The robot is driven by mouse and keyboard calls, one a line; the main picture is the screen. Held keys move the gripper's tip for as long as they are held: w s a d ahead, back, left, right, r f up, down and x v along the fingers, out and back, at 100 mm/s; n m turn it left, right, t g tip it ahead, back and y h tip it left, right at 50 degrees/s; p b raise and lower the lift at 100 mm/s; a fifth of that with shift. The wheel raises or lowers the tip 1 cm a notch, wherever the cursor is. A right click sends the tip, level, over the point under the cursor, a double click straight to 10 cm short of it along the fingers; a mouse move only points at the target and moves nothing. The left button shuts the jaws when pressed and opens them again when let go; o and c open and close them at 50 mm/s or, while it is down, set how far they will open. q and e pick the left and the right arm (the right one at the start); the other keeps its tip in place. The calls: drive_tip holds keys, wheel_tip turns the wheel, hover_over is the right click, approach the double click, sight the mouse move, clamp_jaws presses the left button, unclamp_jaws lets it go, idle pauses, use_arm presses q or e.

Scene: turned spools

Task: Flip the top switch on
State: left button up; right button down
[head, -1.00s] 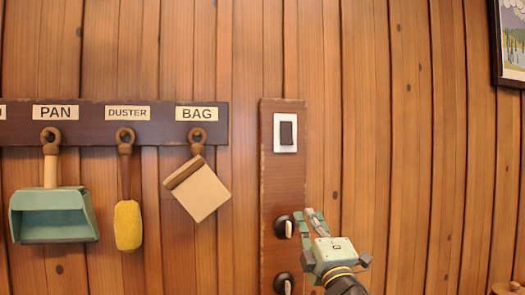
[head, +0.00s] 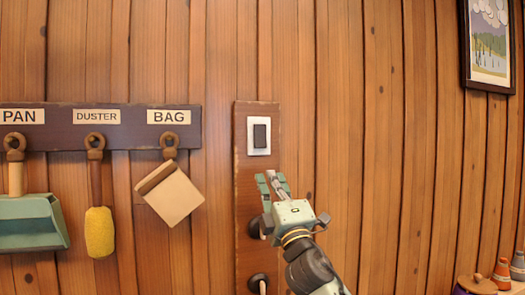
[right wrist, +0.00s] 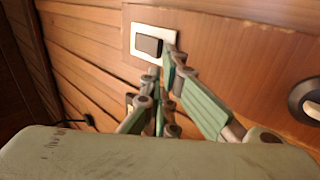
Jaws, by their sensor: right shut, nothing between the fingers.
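A dark rocker switch (head: 262,136) on a white plate is the highest on a vertical brown board (head: 244,185). It also shows in the right wrist view (right wrist: 149,46). Below it on the board are two round black switches with pale levers, an upper one (head: 254,228) and a lower one (head: 257,280). My right gripper (head: 271,174) is shut and empty. Its tips are just below the rocker's plate in the head view. In the right wrist view the fingertips (right wrist: 166,72) overlap the plate's edge; I cannot tell whether they touch. My left gripper is not in view.
A rail (head: 60,135) at left holds a hanging pan (head: 30,222), a yellow duster (head: 99,232) and a bag (head: 172,195). A framed picture (head: 488,45) hangs at upper right. Several small items, including a round lidded pot (head: 478,285), stand at lower right.

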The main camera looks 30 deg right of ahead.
sight(259, 148)
drive_tip(key=p+x, duration=0.3)
drive_tip(key=x, duration=0.6)
drive_tip(key=shift+a+p, duration=0.1)
drive_tip(key=shift+p, duration=0.3)
